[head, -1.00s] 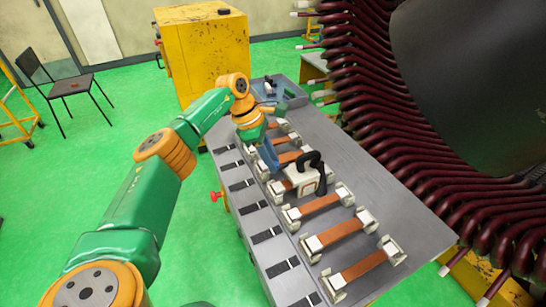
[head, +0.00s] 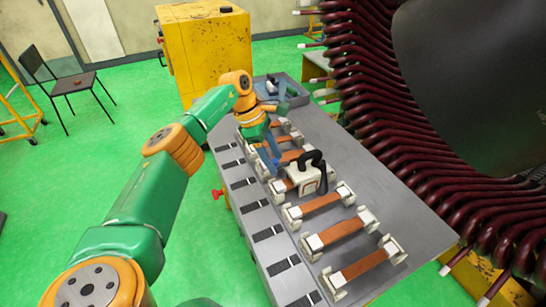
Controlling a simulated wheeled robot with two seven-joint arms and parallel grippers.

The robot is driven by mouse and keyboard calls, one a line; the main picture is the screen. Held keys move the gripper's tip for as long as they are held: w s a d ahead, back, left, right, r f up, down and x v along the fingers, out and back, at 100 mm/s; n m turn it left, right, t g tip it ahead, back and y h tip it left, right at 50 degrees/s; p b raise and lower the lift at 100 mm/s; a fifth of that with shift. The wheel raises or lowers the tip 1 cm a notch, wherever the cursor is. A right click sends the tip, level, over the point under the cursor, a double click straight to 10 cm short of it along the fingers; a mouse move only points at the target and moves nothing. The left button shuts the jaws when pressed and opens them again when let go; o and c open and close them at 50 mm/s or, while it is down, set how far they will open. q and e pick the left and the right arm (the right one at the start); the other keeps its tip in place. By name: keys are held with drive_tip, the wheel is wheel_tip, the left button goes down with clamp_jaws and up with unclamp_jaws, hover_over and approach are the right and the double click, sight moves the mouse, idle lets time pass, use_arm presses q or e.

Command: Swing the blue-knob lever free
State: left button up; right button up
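My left arm reaches over the bench from the left, and my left gripper (head: 270,164) points down among the clamped copper-coloured bars at the bench's far half. Its blue-grey fingers are close together beside the white block; whether they touch anything is too small to tell. The white block (head: 303,180) with black handles sits on the row of bars. I cannot make out a blue-knob lever; it may be hidden behind the gripper or too small to see. My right gripper is not in view.
The grey bench (head: 385,190) has a clear right-hand strip. Several bars (head: 321,204) in white clamps line it. A red knob (head: 217,194) sticks out on its left side. A blue tray (head: 268,87) is at the far end. The dark red stator coils (head: 400,130) rise close on the right.

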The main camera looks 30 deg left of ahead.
use_arm(q)
drive_tip(key=shift+a+r, duration=0.1)
drive_tip(key=v, duration=0.7)
